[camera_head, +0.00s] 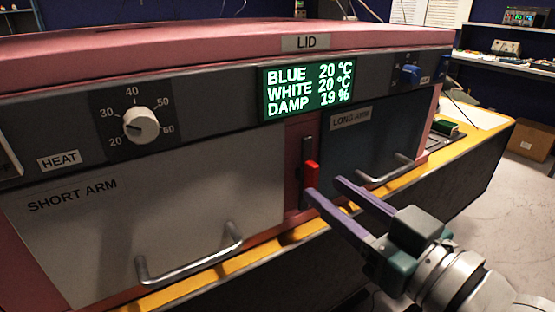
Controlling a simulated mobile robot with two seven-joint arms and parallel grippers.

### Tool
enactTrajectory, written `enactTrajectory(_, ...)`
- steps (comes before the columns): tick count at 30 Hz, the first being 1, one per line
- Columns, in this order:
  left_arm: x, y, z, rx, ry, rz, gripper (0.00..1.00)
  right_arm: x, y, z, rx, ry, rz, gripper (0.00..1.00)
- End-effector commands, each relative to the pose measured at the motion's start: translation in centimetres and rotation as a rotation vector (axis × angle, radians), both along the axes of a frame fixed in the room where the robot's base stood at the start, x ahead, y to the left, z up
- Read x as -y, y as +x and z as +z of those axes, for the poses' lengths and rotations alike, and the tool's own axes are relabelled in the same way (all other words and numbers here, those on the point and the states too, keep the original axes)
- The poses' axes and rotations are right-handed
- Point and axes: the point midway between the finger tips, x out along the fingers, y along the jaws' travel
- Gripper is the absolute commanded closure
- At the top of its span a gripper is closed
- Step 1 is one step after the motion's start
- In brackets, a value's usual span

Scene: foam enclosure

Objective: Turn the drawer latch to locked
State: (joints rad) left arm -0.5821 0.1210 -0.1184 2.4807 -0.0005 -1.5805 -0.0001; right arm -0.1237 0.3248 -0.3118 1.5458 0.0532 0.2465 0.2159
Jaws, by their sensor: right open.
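The drawer latch (312,174) is a small red lever on a dark upright strip, set in the pink post between two drawer fronts. It points roughly straight down. My right gripper (322,187) is open, with two long purple fingers reaching in from the lower right. The left fingertip overlaps the lower end of the red lever in the picture; I cannot tell whether they touch. The other fingertip is to the right, in front of the long arm drawer (345,150). Nothing is seen between the fingers. My left gripper is out of view.
The short arm drawer (120,235) with its metal handle (190,262) is at the left. The long arm drawer's handle (388,172) lies just beyond my right fingers. A yellow ledge (290,237) runs below. A heat dial (140,125), green display (308,88) and blue knob (410,74) sit above.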

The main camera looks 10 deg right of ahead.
Motion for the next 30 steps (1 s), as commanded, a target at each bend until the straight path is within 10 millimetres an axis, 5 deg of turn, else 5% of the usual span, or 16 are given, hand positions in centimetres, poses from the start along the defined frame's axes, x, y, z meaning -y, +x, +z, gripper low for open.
enactTrajectory(6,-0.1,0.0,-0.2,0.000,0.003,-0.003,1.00,-0.8,2.2,0.0,0.001,0.001,0.000,0.55)
enactTrajectory(16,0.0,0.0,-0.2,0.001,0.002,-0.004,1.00,-0.9,2.5,0.0,-0.001,0.000,0.000,0.56)
enactTrajectory(27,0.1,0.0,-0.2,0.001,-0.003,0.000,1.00,-0.9,2.5,0.0,-0.001,0.000,0.000,0.98)
enactTrajectory(30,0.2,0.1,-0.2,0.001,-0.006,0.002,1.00,-0.9,2.5,0.0,-0.001,0.000,0.000,1.00)
